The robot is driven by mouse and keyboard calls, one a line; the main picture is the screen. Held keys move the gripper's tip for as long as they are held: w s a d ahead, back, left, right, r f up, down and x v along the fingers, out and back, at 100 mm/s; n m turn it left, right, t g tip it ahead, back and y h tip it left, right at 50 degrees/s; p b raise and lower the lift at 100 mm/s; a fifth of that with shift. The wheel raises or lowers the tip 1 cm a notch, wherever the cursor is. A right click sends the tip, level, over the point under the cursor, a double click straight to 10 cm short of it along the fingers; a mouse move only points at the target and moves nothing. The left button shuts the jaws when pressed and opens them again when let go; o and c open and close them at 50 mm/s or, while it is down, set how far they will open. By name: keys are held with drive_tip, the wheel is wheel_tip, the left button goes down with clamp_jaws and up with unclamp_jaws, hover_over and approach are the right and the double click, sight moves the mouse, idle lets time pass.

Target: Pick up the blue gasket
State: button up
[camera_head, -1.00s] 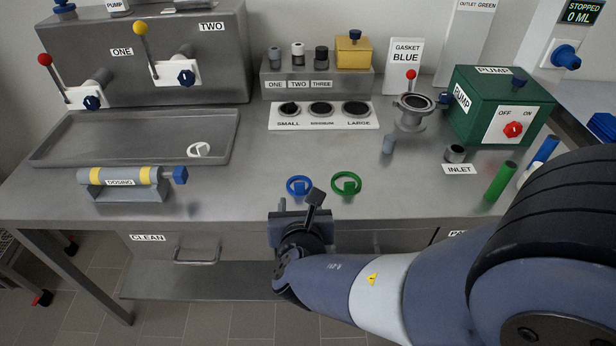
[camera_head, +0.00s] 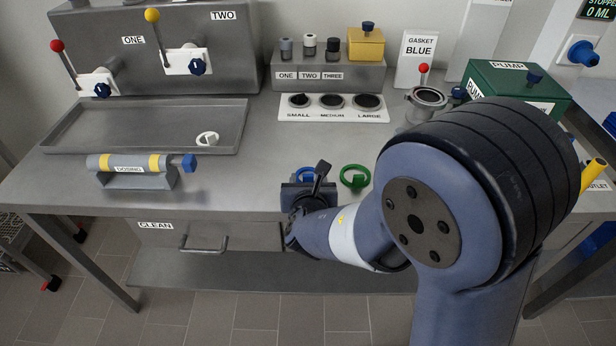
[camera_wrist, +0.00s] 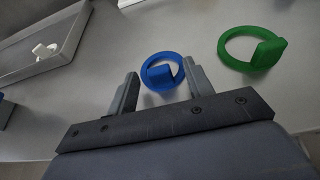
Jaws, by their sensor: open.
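The blue gasket (camera_wrist: 161,73) is a ring with a raised tab, lying flat on the steel bench. In the wrist view it shows just ahead of and between the two fingers of my gripper (camera_wrist: 160,90), which are apart with nothing held. In the head view the blue gasket (camera_head: 306,175) is partly hidden behind my gripper (camera_head: 308,186) near the bench's front edge. The sign reading GASKET BLUE (camera_head: 416,58) stands at the back of the bench.
A green gasket (camera_wrist: 252,49) lies close to the right of the blue one, also seen in the head view (camera_head: 355,177). A white gasket (camera_head: 207,139) lies in the steel tray (camera_head: 60,135) at left. The dosing cylinder (camera_head: 130,163) sits near the front edge.

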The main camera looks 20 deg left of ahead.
drive_tip(key=c, duration=1)
drive_tip(key=shift+c, duration=0.3)
drive_tip(key=shift+r, duration=0.15)
